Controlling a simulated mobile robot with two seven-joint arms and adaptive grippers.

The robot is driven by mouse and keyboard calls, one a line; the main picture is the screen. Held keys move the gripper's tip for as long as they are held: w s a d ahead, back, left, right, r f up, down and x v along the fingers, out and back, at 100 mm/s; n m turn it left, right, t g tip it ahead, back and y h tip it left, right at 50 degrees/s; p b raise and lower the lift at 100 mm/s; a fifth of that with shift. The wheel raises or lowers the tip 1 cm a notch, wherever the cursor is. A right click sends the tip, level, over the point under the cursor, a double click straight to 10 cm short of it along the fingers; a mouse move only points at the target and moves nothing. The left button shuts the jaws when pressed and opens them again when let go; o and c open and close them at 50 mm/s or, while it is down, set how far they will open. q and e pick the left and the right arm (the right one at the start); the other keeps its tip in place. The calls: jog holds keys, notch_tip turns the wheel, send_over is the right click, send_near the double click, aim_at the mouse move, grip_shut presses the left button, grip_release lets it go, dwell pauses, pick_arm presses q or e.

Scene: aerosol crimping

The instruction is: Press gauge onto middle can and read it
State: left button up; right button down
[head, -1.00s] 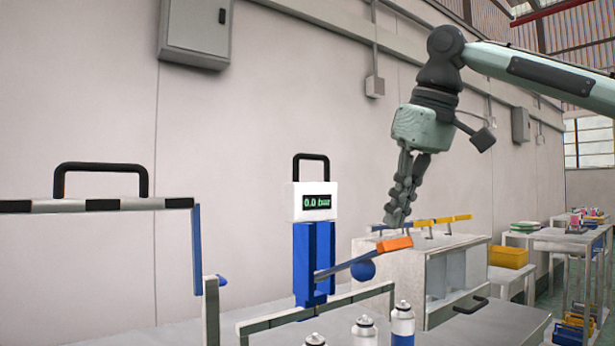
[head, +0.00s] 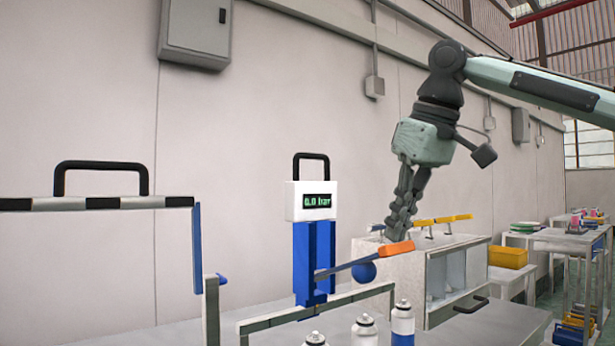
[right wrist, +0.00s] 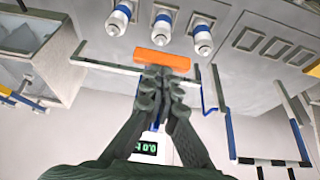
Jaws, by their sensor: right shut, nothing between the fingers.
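The gauge (head: 308,201) is a white box with a black handle and a green display reading 0.0 bar, on a blue column (head: 306,262). A lever with an orange grip (head: 397,248) sticks out to its right. Three white-capped cans stand in a row in front; the middle can (head: 365,331) is partly cut off by the picture edge and also shows in the right wrist view (right wrist: 161,25). My right gripper (head: 394,232) is shut and empty, fingers pointing down at the orange grip, which lies at its fingertips in the right wrist view (right wrist: 162,61). My left gripper is out of view.
A striped bar with a black handle (head: 101,203) stands on the left. A low rail (head: 320,307) runs behind the cans. A grey cabinet (head: 395,275) stands behind the lever on the right. Open space lies above the bench.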

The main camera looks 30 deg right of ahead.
notch_tip(320, 180, down, 8)
jog(key=s+b, duration=0.2)
jog(key=b, duration=0.1)
jog(key=shift+f+b, duration=0.25)
jog(key=shift+b, duration=0.1)
dwell(0.8)
jog(key=shift+d, duration=0.1)
dwell(0.4)
jog(key=r+p, duration=0.1)
jog(key=r, duration=0.3)
jog(key=w+r+p, duration=0.1)
jog(key=r+p, duration=0.1)
jog(key=r, duration=0.3)
jog(key=w+r+p, duration=0.1)
jog(key=r+p, duration=0.1)
jog(key=r, duration=0.3)
jog(key=shift+w+r, duration=0.1)
jog(key=shift+r, duration=0.15)
